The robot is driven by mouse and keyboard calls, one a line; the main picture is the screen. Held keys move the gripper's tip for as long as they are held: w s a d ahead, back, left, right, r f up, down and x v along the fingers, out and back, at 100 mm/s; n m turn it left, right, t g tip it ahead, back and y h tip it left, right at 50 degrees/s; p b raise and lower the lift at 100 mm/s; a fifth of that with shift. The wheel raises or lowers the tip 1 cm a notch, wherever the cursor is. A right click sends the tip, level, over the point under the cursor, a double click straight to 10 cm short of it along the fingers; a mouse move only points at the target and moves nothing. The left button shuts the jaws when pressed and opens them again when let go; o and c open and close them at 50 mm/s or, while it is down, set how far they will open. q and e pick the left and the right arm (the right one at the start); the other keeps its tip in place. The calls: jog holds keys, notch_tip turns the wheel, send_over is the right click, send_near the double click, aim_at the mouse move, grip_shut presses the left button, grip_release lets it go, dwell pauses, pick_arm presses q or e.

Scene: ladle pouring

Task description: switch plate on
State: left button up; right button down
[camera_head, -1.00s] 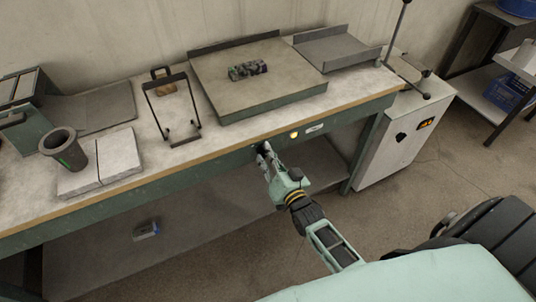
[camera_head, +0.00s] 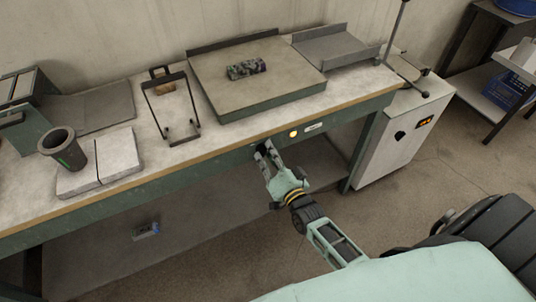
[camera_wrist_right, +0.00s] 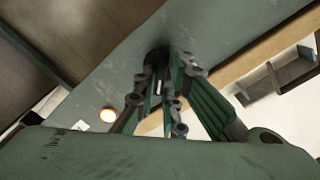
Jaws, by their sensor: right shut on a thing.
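The plate (camera_head: 220,97) is a wide, flat block with a raised back edge, standing on the workbench. A dark round knob (camera_wrist_right: 157,58) sits on the bench's green front panel. A round lamp (camera_head: 293,133) glows yellow beside it; it also shows in the wrist view (camera_wrist_right: 108,115). My right gripper (camera_head: 265,151) reaches up to the panel, left of the lamp. Its fingers (camera_wrist_right: 163,85) are shut on the knob, which they mostly hide in the head view. My left gripper is in neither view.
A dark patterned block (camera_head: 246,69) lies on the plate. A dark cup (camera_head: 62,148) stands on a pale slab (camera_head: 112,160) at the left. A wire frame (camera_head: 172,108) and a grey tray (camera_head: 335,47) are on the bench. A pale cabinet (camera_head: 398,145) stands at the right.

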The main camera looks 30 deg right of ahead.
jog(key=c, duration=1.8)
grip_release()
jog(key=shift+s, duration=0.1)
jog(key=s, duration=1.1)
jog(key=shift+s, duration=0.4)
